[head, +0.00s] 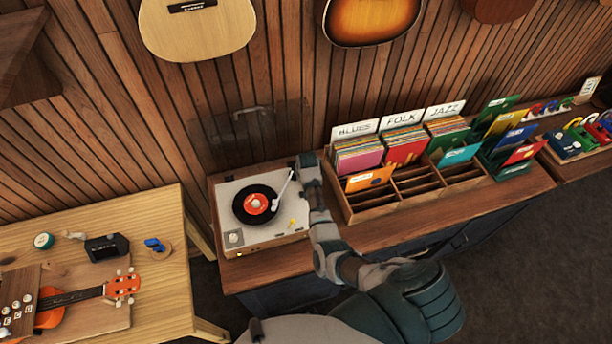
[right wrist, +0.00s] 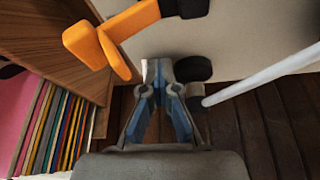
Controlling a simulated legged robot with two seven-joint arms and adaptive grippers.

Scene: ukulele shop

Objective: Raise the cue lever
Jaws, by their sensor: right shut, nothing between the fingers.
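The turntable (head: 228,200) stands on the wooden counter with a black, red-labelled record (head: 255,205) on it. Its white tonearm (head: 284,188) slants at the record's right side; it also crosses the right wrist view (right wrist: 265,80). An orange lever (right wrist: 110,42) with a black end, apparently the cue lever, is near the camera in the right wrist view; in the head view it is a small yellow piece (head: 293,222). My right gripper (right wrist: 160,78) is shut and empty, apart from the lever, beside a black round part (right wrist: 193,68). It is over the turntable's back right corner (head: 304,166). My left gripper is not in view.
A wooden record crate (head: 350,212) with several records stands close to the right of my right arm. A workbench (head: 150,205) with a ukulele (head: 85,294) is at the left. The slatted wall (head: 130,110) rises close behind the turntable.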

